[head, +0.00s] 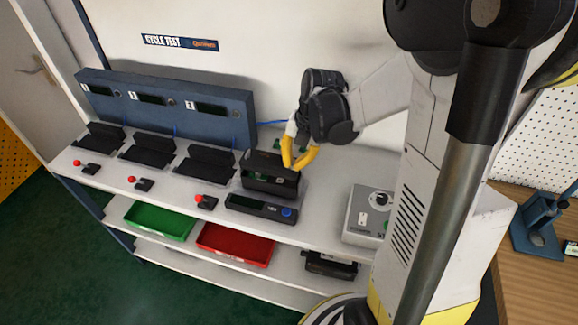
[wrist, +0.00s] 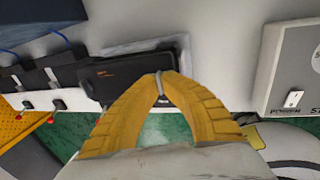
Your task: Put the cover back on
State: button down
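The positioner (head: 268,189) is a dark box on the white bench, with green board showing at its front. A black cover (head: 263,160) sits tilted over the box; I cannot tell whether it touches the box. In the wrist view the cover (wrist: 122,72) is a dark panel with small orange lettering. My gripper (head: 295,165) has its yellow fingers at the right end of the cover. In the wrist view the fingertips (wrist: 160,78) come together at the cover's near edge, with a thin grey strip between them; they appear to pinch the cover, though the contact is partly hidden.
A black module with a blue knob (head: 262,208) lies just in front of the box. A grey power unit (head: 366,213) stands to the right. Test stations (head: 205,160) line the left. Green (head: 160,219) and red (head: 236,244) trays sit on the lower shelf.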

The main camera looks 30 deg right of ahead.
aim_at(293, 170)
jog(key=shift+s+d+b+x, duration=0.1)
jog(key=shift+b+x, duration=0.15)
jog(key=shift+x, duration=0.5)
jog(key=shift+s+d+b+x, duration=0.15)
jog(key=shift+b+x, duration=0.1)
jog(key=shift+x, duration=0.45)
jog(key=shift+f, duration=0.1)
jog(key=shift+f, duration=0.15)
jog(key=c, duration=1.6)
grip_release()
